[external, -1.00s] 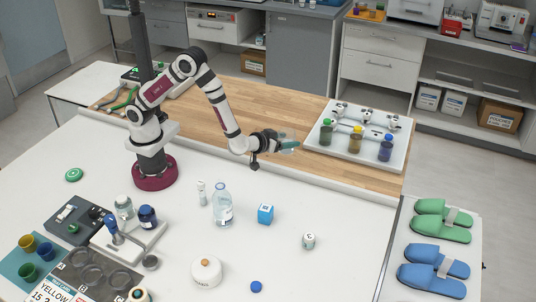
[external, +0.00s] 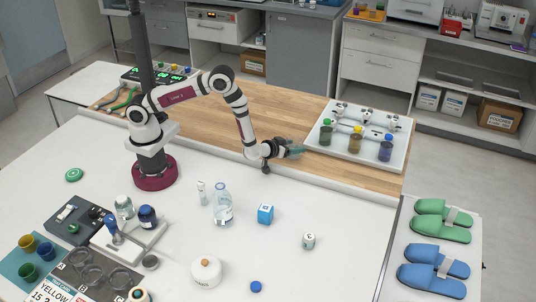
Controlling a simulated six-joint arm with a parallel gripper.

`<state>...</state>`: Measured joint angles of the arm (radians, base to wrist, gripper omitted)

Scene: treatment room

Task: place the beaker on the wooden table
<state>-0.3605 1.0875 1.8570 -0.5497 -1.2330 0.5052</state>
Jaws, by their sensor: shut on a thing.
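My gripper (external: 294,151) reaches out over the wooden table (external: 257,103), near its front edge and just left of the white tray. It is shut on the beaker (external: 296,157), a clear vessel that is faint and small between the greenish fingers. The beaker is partly hidden by the fingers. I cannot tell whether its bottom touches the wood.
The white tray (external: 399,158) with green, yellow and blue bottles stands close to the right of my gripper. On the white table in front are a clear bottle (external: 222,204), a blue cube (external: 265,214) and a small jar (external: 308,240). Bare wood lies behind my gripper.

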